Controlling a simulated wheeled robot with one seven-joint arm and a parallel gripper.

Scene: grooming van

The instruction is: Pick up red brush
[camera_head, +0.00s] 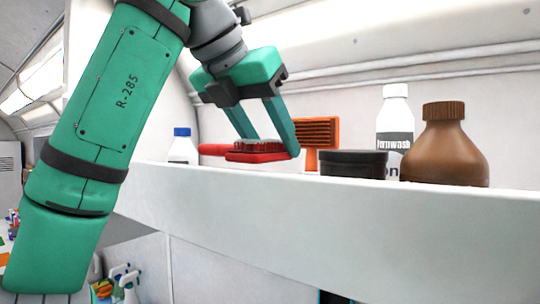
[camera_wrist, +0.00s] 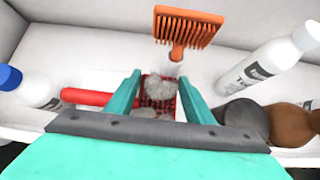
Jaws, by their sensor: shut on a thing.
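The red brush (camera_head: 262,151) is on the white shelf, between the two green fingers of my gripper (camera_head: 270,145). Its bristle face points up, and its red handle (camera_head: 213,149) extends to the left. In the wrist view the brush head (camera_wrist: 158,95) shows grey fluff in the bristles, and the handle (camera_wrist: 86,97) sticks out past the left finger. My gripper (camera_wrist: 159,88) is shut on the brush head from both sides. I cannot tell whether the brush still touches the shelf.
An orange brush (camera_head: 316,136) stands behind. A black jar (camera_head: 353,163), a white bottle (camera_head: 396,115) and a brown bottle (camera_head: 445,150) are to the right. A blue-capped bottle (camera_head: 182,148) is at the left. The shelf's front edge (camera_head: 330,210) is raised.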

